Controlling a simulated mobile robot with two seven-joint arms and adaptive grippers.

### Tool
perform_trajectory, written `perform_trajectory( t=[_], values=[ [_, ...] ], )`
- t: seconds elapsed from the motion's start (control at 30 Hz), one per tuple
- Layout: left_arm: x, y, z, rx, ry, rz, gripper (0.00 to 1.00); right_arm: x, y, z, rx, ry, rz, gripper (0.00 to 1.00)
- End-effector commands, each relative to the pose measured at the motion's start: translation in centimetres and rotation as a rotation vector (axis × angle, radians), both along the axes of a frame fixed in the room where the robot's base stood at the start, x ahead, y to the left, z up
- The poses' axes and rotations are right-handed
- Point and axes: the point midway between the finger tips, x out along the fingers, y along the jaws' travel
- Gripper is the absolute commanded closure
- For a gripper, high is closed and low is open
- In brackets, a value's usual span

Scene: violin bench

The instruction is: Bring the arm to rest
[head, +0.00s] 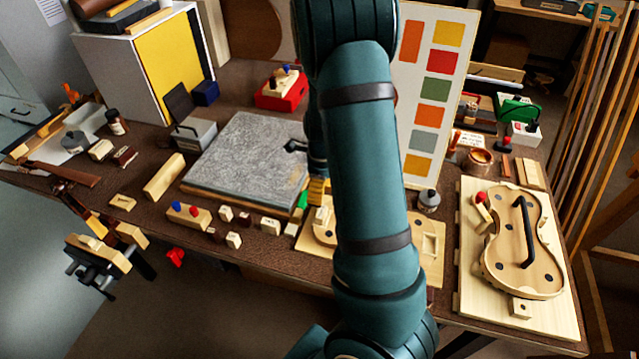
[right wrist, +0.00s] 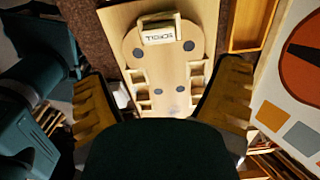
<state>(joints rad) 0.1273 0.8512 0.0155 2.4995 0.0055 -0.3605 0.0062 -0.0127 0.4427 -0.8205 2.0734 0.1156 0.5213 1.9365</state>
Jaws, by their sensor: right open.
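My right arm (head: 370,170) is teal with dark bands and rises across the middle of the head view, above the bench. Its gripper (head: 314,185) is mostly hidden behind the arm link, with a little yellow showing at its left edge. In the right wrist view the right gripper (right wrist: 160,75) has its two yellow-padded fingers wide apart, with nothing held between them. Beyond the fingers lies a pale wooden board (right wrist: 112,25) with a violin-shaped form (right wrist: 170,75) and a lettered block (right wrist: 158,36). My left gripper is not in view.
The bench holds a grey stone slab (head: 250,150), small lettered blocks, a red box (head: 281,92) and a colour chart (head: 432,70) behind the arm. A violin-shaped mould (head: 545,255) with a black handle lies on a board at right. A vise (head: 98,260) is at the left front edge.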

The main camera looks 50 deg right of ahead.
Motion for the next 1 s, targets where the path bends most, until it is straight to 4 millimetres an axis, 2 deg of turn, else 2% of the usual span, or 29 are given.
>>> perform_trajectory(
  t=[0.33, 0.47, 0.57, 0.73, 0.9, 1.0],
  values=[
    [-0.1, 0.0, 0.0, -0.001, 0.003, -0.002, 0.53, 0.0, 0.0, 0.0, 0.000, 0.000, 0.000, 0.10],
    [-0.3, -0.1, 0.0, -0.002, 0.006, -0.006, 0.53, 0.5, 1.6, -1.3, 0.002, 0.001, 0.130, 0.10],
    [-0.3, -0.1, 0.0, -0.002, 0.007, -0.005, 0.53, 1.2, 4.4, -3.4, 0.005, -0.006, 0.370, 0.10],
    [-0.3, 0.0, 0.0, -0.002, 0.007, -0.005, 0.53, 2.0, 11.3, -7.7, 0.017, -0.045, 0.911, 0.10],
    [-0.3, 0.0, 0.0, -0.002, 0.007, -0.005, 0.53, 1.5, 18.8, -10.9, 0.030, -0.123, 1.451, 0.10],
    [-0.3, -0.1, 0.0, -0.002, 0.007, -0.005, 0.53, 0.7, 23.3, -12.3, 0.032, -0.193, 1.757, 0.10]
  ],
)
